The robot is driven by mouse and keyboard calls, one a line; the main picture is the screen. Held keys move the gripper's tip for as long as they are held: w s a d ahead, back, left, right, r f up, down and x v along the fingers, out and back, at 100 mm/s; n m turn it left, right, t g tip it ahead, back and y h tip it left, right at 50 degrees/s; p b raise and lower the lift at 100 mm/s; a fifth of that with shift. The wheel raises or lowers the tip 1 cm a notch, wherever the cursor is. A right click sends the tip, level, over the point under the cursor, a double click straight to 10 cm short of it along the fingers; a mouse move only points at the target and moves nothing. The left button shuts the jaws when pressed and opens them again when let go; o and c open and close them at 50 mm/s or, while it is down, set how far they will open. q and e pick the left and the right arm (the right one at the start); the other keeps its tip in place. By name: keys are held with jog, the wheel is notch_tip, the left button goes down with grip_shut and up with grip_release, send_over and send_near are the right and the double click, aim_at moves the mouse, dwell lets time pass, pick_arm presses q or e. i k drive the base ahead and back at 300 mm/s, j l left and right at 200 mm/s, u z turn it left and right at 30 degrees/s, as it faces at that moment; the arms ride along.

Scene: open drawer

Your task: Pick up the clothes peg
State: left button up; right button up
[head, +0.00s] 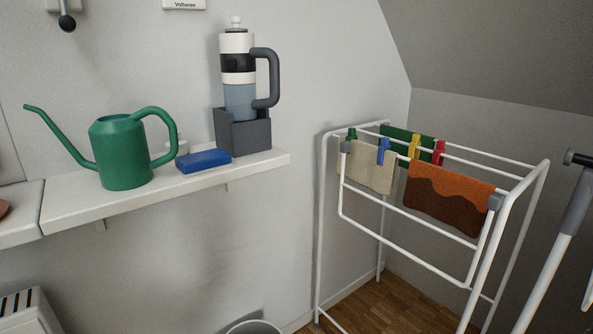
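Several clothes pegs are on a white drying rack (480,166) in the right half of the head view. A blue peg (383,150) sits over the top edge of a beige cloth (368,169). A green peg (351,134) is at that cloth's left end. A yellow peg (414,146) and a red peg (438,152) are farther back, by a dark green cloth (396,137). I cannot tell exactly which bar each back peg grips. Neither of my grippers shows in the view.
An orange and brown cloth (448,200) hangs on the rack's front. A white shelf (262,162) at left holds a green watering can (123,152), a blue block (204,160) and a flask (238,75) in a grey holder (243,132). A white pole (548,278) stands at the right.

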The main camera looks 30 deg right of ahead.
aim_at(436, 161)
jog(key=l+z, duration=0.1)
jog(key=z, duration=1.75)
